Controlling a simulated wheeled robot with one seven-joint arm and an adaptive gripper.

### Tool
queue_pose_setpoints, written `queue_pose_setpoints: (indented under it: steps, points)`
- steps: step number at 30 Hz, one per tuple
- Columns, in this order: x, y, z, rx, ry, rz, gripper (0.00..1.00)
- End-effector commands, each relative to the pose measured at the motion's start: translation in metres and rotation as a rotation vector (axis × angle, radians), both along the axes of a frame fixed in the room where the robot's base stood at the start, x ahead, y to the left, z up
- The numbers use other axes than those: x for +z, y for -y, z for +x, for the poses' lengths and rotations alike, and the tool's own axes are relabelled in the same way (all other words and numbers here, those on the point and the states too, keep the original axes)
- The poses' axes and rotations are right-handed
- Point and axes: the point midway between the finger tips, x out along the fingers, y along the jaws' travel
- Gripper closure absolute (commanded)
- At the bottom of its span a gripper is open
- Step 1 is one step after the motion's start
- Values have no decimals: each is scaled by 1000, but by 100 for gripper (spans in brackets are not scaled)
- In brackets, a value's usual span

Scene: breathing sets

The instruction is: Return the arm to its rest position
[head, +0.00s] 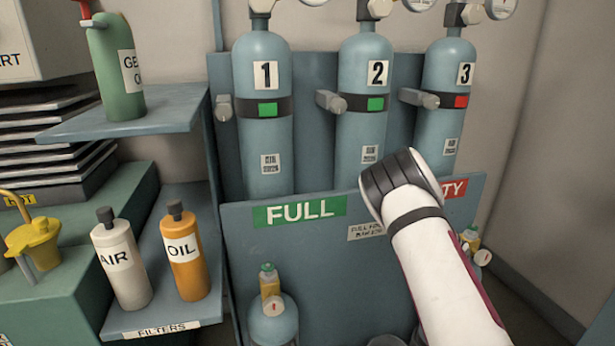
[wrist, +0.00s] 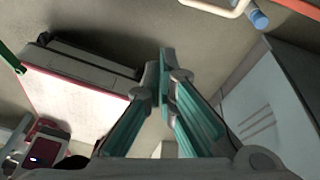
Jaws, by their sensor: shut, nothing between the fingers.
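My white arm (head: 450,270) reaches up from the lower right in the head view, with a dark ribbed joint at its upper end. It stands in front of the rack panel and covers part of the label at the right. My gripper (wrist: 165,70) shows in the wrist view, its teal-padded fingers together at the tips. Nothing is between them. The gripper's fingers are not seen in the head view.
Blue cylinders 1 (head: 265,150), 2 (head: 370,145) and 3 (head: 447,130) stand in the rack behind a panel (head: 300,245) labelled FULL. AIR (head: 122,265) and OIL (head: 186,260) bottles stand on a left shelf. A green bottle (head: 115,75) stands above them.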

Motion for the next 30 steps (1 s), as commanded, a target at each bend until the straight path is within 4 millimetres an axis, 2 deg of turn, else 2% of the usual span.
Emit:
queue_pose_setpoints:
  steps: [1,7,14,21,26,30]
  points:
    - [21,-12,3,45,20,51,100]
    - [93,-59,-1,291,85,245,100]
    - [176,-108,-22,620,177,427,100]
    - [255,-148,-64,1009,277,556,100]
    - [300,-169,-102,1288,329,601,100]
    - [331,-182,-139,1540,359,615,100]
